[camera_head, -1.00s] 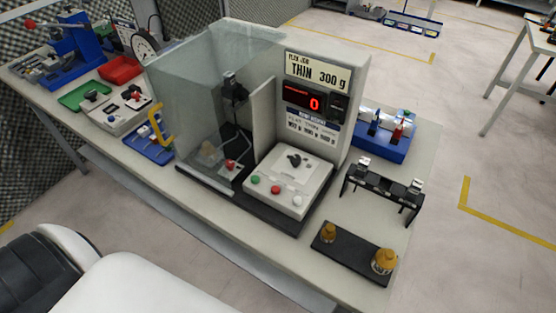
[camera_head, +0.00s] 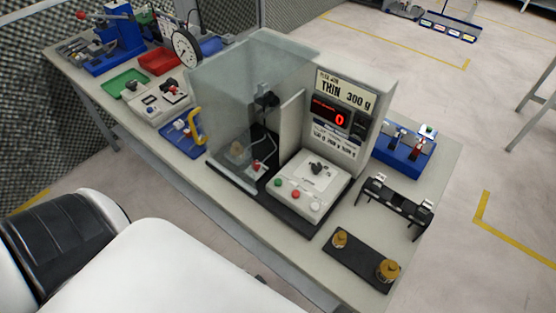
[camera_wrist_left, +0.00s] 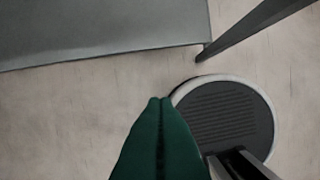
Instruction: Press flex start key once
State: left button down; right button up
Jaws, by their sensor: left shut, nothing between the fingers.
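The flex test machine (camera_head: 355,100) stands on the bench in the head view, with a sign reading "THIN 300 g" and a red display (camera_head: 330,114) showing 0. In front of it is a pale control box (camera_head: 310,182) with a dark knob (camera_head: 318,168) and a green button (camera_head: 278,182), a red button (camera_head: 296,194) and a white button (camera_head: 315,207). Which one is the flex start key cannot be read. My left gripper (camera_wrist_left: 160,102), with green fingers, is shut and empty in the left wrist view, over the floor beside the bench. My right gripper is not in view.
A black tray (camera_head: 360,262) with brass weights, a black stand (camera_head: 395,207) and a blue box (camera_head: 404,150) stand to the right. The bench's front edge is bare.

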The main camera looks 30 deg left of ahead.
pick_arm(q)
jog(key=w+r+t+p, duration=0.1)
jog(key=w+r+p, duration=0.15)
jog(key=r, duration=0.85)
jog(key=w+r+p, duration=0.2)
jog(key=w+r, duration=0.1)
jog(key=r, duration=0.8)
notch_tip(320, 180, up, 18)
jog(key=t+y+p, duration=0.3)
jog(key=t+y, duration=0.2)
send_over(278, 182)
jog(key=shift+s+d+f+m, duration=0.1)
jog(key=shift+s+d+m, duration=0.2)
jog(key=shift+s, duration=0.1)
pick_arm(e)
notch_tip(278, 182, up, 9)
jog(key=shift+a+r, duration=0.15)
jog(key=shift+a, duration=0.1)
pick_arm(q)
jog(key=shift+f, duration=0.1)
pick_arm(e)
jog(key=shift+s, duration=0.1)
pick_arm(q)
notch_tip(278, 182, down, 7)
jog(key=b, duration=0.8)
jog(key=shift+f, duration=0.85)
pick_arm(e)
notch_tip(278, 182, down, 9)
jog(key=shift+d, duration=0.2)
